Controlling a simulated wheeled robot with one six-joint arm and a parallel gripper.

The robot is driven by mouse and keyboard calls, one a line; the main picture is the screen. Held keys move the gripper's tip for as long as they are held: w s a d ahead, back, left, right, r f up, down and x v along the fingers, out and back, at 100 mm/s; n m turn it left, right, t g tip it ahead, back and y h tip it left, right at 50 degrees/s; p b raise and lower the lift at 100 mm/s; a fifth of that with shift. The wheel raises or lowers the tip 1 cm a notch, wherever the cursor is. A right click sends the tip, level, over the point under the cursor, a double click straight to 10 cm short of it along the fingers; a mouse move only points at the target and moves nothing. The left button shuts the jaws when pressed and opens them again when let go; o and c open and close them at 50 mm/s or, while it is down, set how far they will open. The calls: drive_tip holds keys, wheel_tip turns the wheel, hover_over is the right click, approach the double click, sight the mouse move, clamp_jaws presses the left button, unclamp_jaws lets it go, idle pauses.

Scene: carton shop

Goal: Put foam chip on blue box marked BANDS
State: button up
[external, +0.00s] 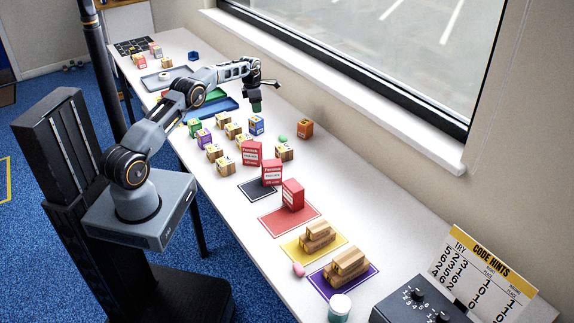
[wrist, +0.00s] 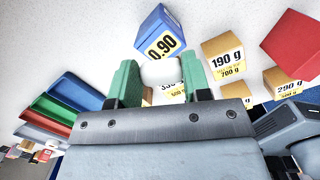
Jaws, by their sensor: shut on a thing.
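My gripper (external: 256,106) has green fingertips and hangs over the far-middle part of the table. In the wrist view my gripper (wrist: 160,75) is shut on a small whitish piece (wrist: 158,71), which appears to be the foam chip; the fingers hide it in the external view. A blue box (external: 256,126) stands on the table just below and in front of the fingertips in the picture. In the wrist view the blue box (wrist: 157,34), labelled 0.90, lies just beyond the fingertips, apart from them. The word BANDS is not readable.
Several cardboard boxes (external: 284,151) with weight labels stand nearby, with green (external: 195,127) and purple (external: 203,138) boxes. A brown box (external: 305,128) and a mint piece (external: 283,138) are to the right. A blue tray (external: 212,108) lies left of my gripper. Red boxes (external: 252,153) stand nearer.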

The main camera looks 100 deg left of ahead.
drive_tip(key=shift+w+a+f, duration=0.1)
drive_tip(key=shift+a+f, duration=0.05)
drive_tip(key=shift+f, duration=0.2)
drive_tip(key=shift+f+p, duration=0.6)
drive_tip(key=shift+f, duration=0.8)
drive_tip(key=shift+f, duration=0.15)
drive_tip(key=o, duration=0.9)
